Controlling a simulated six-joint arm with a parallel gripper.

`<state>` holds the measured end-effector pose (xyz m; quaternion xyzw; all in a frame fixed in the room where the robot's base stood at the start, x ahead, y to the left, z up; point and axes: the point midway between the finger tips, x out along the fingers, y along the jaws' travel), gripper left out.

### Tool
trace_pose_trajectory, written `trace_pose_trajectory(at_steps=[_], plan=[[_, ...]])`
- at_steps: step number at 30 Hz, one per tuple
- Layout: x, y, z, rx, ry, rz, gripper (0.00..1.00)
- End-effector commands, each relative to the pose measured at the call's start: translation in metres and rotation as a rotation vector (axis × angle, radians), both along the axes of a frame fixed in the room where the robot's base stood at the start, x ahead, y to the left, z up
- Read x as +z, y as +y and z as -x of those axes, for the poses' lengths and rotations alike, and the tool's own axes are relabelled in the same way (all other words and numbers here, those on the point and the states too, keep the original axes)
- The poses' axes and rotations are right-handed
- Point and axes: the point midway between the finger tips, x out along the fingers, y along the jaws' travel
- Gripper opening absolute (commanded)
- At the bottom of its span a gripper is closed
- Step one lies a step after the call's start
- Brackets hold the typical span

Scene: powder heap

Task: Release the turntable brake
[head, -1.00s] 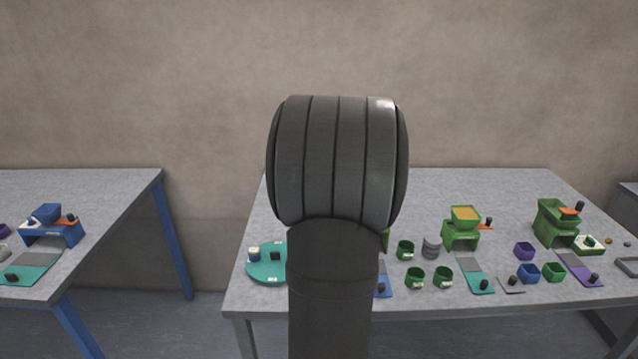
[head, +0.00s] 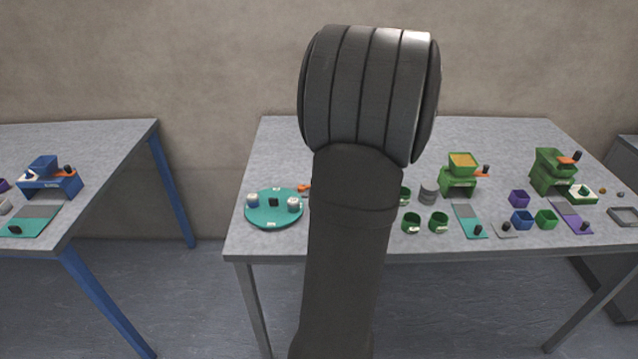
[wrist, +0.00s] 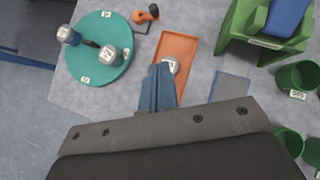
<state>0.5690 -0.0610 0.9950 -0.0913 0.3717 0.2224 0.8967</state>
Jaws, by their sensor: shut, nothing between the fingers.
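The turntable is a teal disc (head: 274,210) on the left part of the middle table. It also shows at the upper left of the wrist view (wrist: 85,61). Two grey-topped jars (wrist: 109,54) and a black knob stand on it. An orange piece with a black knob (wrist: 146,14), which looks like the brake lever, is mounted just beside the disc. Only a bit of orange (head: 304,188) shows there in the head view. My gripper (wrist: 160,70) has its blue fingers together and empty, right of the disc and below the lever in the wrist view. My arm hides it in the head view.
An orange tray (wrist: 186,42) with a grey-topped item lies by my fingertips in the wrist view. A green stand (wrist: 236,37) and green cups (wrist: 297,76) are to the right. A blue dispenser (head: 50,179) sits on the separate left table.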

Motion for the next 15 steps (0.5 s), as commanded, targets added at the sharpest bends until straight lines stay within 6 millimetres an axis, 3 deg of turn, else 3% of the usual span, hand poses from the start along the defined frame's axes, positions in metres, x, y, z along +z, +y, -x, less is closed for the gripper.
trace_pose_trajectory(at_steps=[8,15], plan=[[-0.002,0.001,-0.002,0.004,0.001,0.001,0.00],[-0.023,0.012,-0.020,0.005,0.002,0.000,0.00]])
